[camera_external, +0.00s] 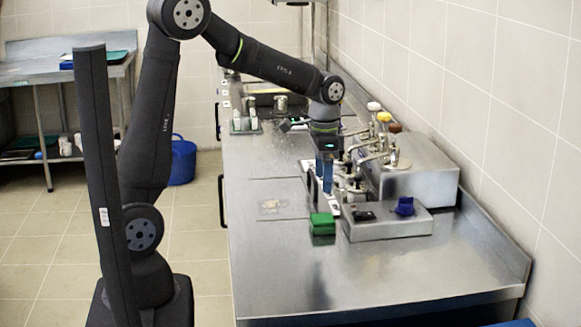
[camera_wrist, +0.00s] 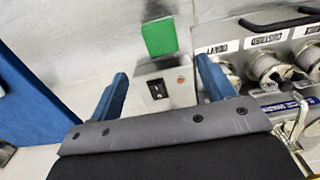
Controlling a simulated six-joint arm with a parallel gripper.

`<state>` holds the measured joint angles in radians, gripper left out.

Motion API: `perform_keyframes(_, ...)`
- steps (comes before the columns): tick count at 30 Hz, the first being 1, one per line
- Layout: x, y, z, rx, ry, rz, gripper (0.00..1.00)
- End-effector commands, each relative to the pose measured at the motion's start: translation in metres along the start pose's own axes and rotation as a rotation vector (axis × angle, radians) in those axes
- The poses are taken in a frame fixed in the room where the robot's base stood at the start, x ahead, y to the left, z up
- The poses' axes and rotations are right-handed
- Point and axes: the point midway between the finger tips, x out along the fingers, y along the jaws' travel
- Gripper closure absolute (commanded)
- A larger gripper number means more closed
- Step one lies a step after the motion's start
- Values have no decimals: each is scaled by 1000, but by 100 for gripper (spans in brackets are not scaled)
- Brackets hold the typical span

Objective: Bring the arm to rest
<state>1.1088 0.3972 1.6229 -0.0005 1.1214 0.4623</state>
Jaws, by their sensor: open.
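My gripper (camera_external: 326,190) hangs from the arm, pointing down, above the steel worktop beside the pump dispensers. Its two blue fingers are apart with nothing held between them. In the wrist view my gripper (camera_wrist: 163,86) shows the same open gap. A small grey box with a black switch (camera_wrist: 157,90) appears between the fingers in that view, and a green block (camera_wrist: 159,37) lies just beyond it. In the external view the green block (camera_external: 322,223) sits on the worktop below and in front of the fingers.
A steel dispenser unit (camera_external: 425,170) with several pumps stands right of my gripper. A grey control box (camera_external: 390,225) with a blue knob is in front of it. Labelled pots (camera_wrist: 265,68) show in the wrist view. The near worktop (camera_external: 400,275) is clear.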

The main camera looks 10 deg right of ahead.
Motion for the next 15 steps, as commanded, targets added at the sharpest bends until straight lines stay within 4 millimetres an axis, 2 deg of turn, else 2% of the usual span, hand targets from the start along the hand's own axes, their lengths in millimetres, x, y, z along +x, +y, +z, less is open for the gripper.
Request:
perform_keyframes(8, 8, 0, 0, 0, -2, 1, 25)
perform_keyframes(11, 21, 0, 0, 0, -3, 1, 25)
perform_keyframes(15, 48, 0, 0, 0, -4, 2, 25)
